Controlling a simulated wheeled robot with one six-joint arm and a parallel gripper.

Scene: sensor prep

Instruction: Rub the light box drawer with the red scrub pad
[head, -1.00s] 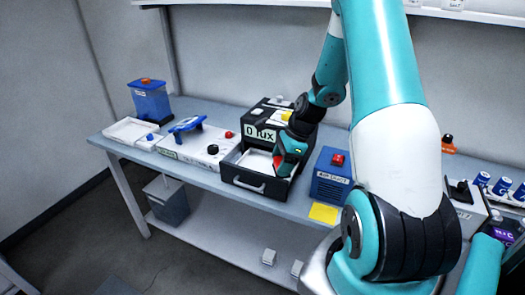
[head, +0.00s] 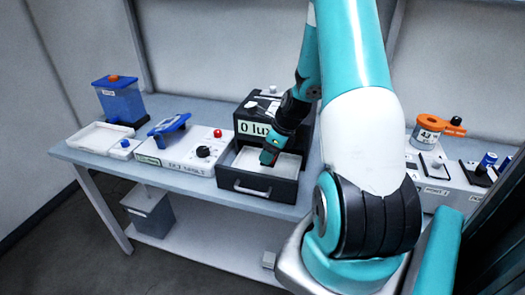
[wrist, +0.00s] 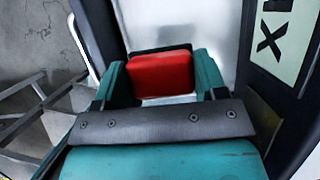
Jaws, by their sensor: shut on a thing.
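The light box (head: 262,105) is a black unit with a "0 lux" display, on the bench in the head view. Its drawer (head: 257,185) is pulled out at the front, with a pale inner floor and a metal handle. My gripper (head: 268,157) points down into the open drawer. In the wrist view, my gripper (wrist: 160,82) is shut on the red scrub pad (wrist: 160,74), held between its two teal fingers. The pad is over the pale drawer floor (wrist: 178,24); I cannot tell whether it touches. In the head view the gripper hides most of the pad.
Left of the drawer stands a white control box (head: 185,152) with a black knob and red button. A white tray (head: 98,138) and a blue container (head: 120,98) are further left. An orange-topped item (head: 428,130) stands right of my arm. Floor is open in front.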

